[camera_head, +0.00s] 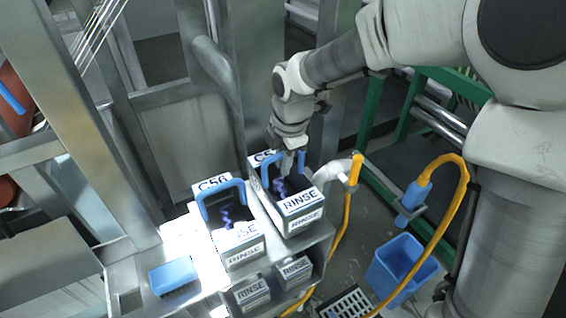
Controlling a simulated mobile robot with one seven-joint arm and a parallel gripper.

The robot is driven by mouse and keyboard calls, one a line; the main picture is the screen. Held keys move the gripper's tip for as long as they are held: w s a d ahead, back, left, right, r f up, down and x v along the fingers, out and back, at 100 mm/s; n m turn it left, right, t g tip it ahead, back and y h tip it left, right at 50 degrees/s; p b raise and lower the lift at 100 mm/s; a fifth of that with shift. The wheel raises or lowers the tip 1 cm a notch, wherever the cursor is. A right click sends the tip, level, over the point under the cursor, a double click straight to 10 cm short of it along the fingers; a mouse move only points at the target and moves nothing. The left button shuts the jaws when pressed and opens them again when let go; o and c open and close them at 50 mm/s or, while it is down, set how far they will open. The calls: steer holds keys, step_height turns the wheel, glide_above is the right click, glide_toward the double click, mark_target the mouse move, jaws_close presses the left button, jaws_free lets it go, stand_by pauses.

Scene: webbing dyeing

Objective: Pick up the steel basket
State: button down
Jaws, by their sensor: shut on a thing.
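Two open steel baskets with blue handles and RINSE labels sit side by side at the picture's lower middle. My gripper (288,168) reaches down from above into the right steel basket (300,209) and is shut at its blue handle. The fingertips are small, and the arm partly hides the handle and the label behind it. Dark contents with purple-blue strands show inside this basket. I cannot tell whether its bottom is touching the steel stand. The left basket (240,250) stands close beside it, with its blue handle (221,190) upright and free.
A steel post and frame rise at left. A yellow hose (463,185), blue bucket (400,264) and floor grate (350,303) are at right.

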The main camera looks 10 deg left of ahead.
steer(key=s+d+r+p, duration=0.6)
steer(key=s+r, duration=0.2)
steer(key=s, duration=0.2)
steer(key=shift+r, duration=0.25)
steer(key=shift+w+d, duration=0.1)
steer(key=shift+d, duration=0.05)
